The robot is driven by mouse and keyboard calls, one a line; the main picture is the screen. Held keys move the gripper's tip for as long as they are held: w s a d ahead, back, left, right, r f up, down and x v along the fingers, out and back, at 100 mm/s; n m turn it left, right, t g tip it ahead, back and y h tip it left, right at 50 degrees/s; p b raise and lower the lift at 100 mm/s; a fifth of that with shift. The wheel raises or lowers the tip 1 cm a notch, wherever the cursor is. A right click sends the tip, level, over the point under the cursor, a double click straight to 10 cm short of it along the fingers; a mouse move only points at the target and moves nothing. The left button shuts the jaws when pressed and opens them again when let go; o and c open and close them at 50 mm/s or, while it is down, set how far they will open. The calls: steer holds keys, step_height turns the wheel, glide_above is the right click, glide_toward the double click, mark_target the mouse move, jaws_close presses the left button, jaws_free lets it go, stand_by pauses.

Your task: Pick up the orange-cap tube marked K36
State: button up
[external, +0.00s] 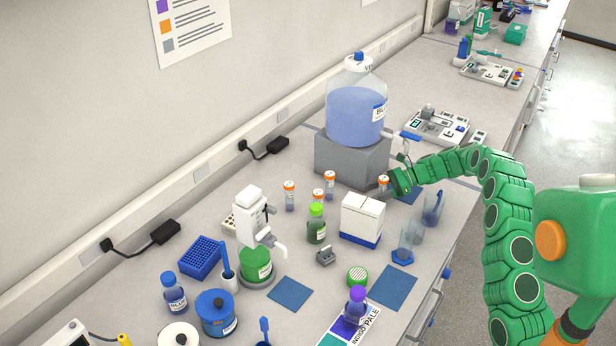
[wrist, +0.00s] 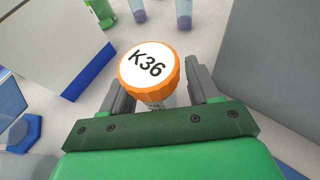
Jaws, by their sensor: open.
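The orange-cap tube marked K36 (wrist: 148,72) shows in the wrist view with its white cap top readable. It stands between the two grey fingers of my gripper (wrist: 160,92), which are open on either side of it. A small gap shows at the right finger; contact at the left cannot be told. The tube's lower body is mostly hidden by the cap and the gripper. In the external view the tube (external: 383,182) stands beside the grey block, with my gripper (external: 392,184) right at it. Several other orange-cap tubes (external: 289,195) stand to the left; their marks are unreadable there.
A grey block (external: 340,158) bearing a large blue-liquid bottle (external: 356,105) stands close behind the tube. A white and blue box (external: 361,218) stands to the front left. A clear tube holder (external: 408,240) is near the front edge. A green-cap bottle (external: 316,224) is farther left.

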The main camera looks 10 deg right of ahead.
mark_target(384, 183)
steer(key=c, duration=1)
steer(key=shift+r, duration=0.15)
step_height(384, 183, up, 3)
steer(key=shift+f, duration=0.1)
steer(key=shift+s+d+r, duration=0.1)
steer(key=shift+s+r, duration=0.1)
steer(key=shift+r, duration=0.1)
steer(key=s+r, duration=0.3)
steer(key=s, duration=0.1)
steer(key=s+d+r, duration=0.1)
steer(key=s+r, duration=0.2)
steer(key=s, duration=0.2)
steer(key=s+d+r, duration=0.1)
steer(key=s+r, duration=0.2)
steer(key=s, duration=0.1)
steer(key=shift+s+r, duration=0.2)
